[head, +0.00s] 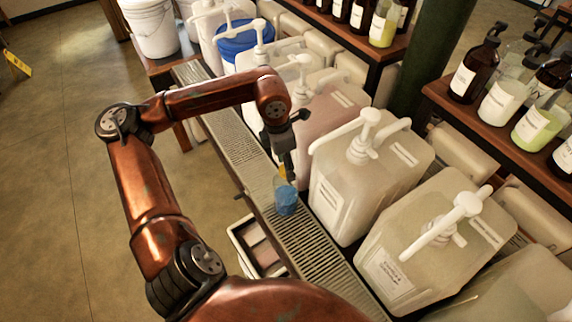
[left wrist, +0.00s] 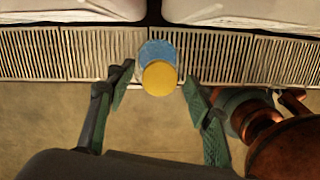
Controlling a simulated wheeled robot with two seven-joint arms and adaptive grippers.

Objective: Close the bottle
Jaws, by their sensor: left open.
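A small clear bottle (head: 286,200) with blue in its lower part stands on the metal grating. From above it shows as a blue round (left wrist: 156,49) in the left wrist view. A yellow round lid (left wrist: 160,79) lies beside the blue round in that view, partly overlapping it. My left gripper (left wrist: 158,74) is open, one finger on each side of the lid. In the head view the gripper (head: 289,172) is just above the bottle.
Large pump jugs (head: 362,175) line the grating (head: 312,231) on its right, close to the bottle. A blue-lidded bucket (head: 240,38) stands farther back. A white bin (head: 243,228) sits below the grating's left edge. Shelves with bottles (head: 473,70) stand at right. Open floor (head: 60,120) is at left.

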